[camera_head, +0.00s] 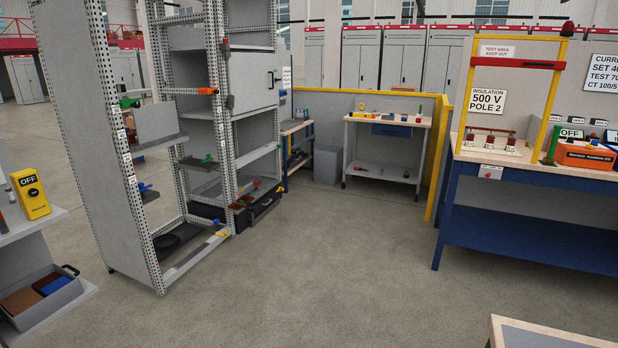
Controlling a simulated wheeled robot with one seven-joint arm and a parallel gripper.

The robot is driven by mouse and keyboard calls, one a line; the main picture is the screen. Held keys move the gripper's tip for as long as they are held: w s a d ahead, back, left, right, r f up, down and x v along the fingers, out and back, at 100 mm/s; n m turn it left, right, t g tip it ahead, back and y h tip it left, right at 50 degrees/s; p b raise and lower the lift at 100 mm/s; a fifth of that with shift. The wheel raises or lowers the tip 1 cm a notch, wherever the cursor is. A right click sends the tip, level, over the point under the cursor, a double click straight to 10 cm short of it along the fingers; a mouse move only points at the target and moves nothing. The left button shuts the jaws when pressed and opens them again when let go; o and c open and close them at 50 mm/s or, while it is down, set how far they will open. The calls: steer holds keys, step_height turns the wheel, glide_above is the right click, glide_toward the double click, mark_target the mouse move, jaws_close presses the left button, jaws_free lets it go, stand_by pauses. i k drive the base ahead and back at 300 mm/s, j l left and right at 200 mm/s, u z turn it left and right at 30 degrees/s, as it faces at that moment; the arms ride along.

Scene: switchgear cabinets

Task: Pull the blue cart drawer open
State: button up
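A blue drawer front (391,131) sits under the wooden top of a small grey cart (345,150) at the back, centre right. It looks shut, but it is small in the picture and I cannot make out its handle. The cart has several small items on its top and a lower shelf with a few tools. My gripper is not in view.
Open floor (330,260) lies in front of the cart. A perforated metal rack (130,200) stands left, a blue-legged test bench (520,228) right. A grey tray with a black handle (70,270) is at lower left, a table corner (545,335) at lower right.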

mark_target(380, 129)
steer(key=i+j, duration=0.1)
steer(key=j, duration=0.3)
steer(key=i+j+u, duration=0.1)
steer(key=j, duration=0.25)
steer(key=i+j+u, duration=0.1)
steer(key=j, duration=0.25)
steer(key=i+j, duration=0.2)
steer(key=j, duration=0.2)
steer(key=i+j+z, duration=0.1)
steer(key=i, duration=0.3)
steer(key=i+j+z, duration=0.15)
steer(key=i, duration=0.25)
steer(key=i+j+z, duration=0.1)
steer(key=i+j, duration=0.2)
steer(key=i+l+z, duration=0.1)
steer(key=i+z, duration=0.25)
steer(key=i, duration=0.65)
steer(key=i+j+z, duration=0.2)
steer(key=i+z, duration=0.15)
steer(key=i, duration=5)
